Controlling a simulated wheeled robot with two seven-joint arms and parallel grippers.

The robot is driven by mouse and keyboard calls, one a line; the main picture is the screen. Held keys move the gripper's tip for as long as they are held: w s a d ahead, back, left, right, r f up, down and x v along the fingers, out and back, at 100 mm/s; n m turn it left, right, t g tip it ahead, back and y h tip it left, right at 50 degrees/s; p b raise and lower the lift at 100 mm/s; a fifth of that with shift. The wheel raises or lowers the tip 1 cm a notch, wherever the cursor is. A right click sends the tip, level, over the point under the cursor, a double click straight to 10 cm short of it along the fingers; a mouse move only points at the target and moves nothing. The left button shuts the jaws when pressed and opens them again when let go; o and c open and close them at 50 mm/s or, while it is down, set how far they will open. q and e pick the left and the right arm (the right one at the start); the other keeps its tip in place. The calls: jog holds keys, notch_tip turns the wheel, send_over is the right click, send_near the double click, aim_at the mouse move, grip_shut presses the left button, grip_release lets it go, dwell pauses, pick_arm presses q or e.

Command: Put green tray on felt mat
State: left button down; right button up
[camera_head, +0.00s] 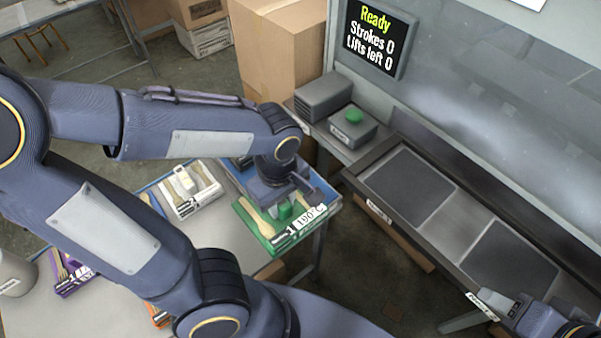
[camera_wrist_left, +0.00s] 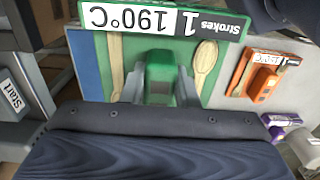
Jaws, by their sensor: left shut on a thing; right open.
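The green tray (camera_head: 283,241) sits at the right edge of the left table, with pale wooden spoons in it and a label reading 190°C and Strokes 1. It also shows in the left wrist view (camera_wrist_left: 160,64). My left gripper (camera_head: 287,207) is over the tray, its fingers shut on the green block in its middle. Two dark grey square pads, one nearer the screen (camera_head: 408,186) and one nearer the camera (camera_head: 508,265), lie on the bench at right; I cannot tell which is the felt mat. My right gripper (camera_head: 497,303) is open and empty beside the bench's near end.
A white tray (camera_head: 190,192), an orange tray (camera_wrist_left: 265,80) and a purple tray (camera_head: 72,274) are on the left table. A box with a green button (camera_head: 353,116) stands at the bench's far end. The screen (camera_head: 376,38) reads Ready, Strokes 0. A floor gap separates table and bench.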

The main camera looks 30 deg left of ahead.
pick_arm(q)
jog(key=w+a+f, duration=0.1)
jog(key=w, duration=0.1)
jog(key=w+f, duration=0.1)
jog(key=w, duration=0.2)
jog(key=w+a+f+b, duration=0.1)
jog(key=w, duration=0.1)
jog(key=shift+w+a+f, duration=0.25)
jog(key=shift+a+f, duration=0.1)
jog(key=shift+f, duration=0.05)
jog(key=w+f, duration=0.2)
jog(key=w+a+f, duration=0.1)
jog(key=w+f, duration=0.1)
jog(key=f, duration=0.1)
jog(key=shift+w+a+f, duration=0.15)
jog(key=shift+w+a, duration=0.05)
jog(key=shift+w, duration=0.1)
jog(key=f, duration=0.3)
jog(key=shift+w+a+f, duration=0.1)
jog(key=shift+w+f, duration=0.1)
jog(key=shift+f, duration=0.05)
jog(key=shift+f+b, duration=0.2)
jog(key=shift+b, duration=0.1)
jog(key=c, duration=1.1)
grip_release()
jog(key=shift+r, duration=0.1)
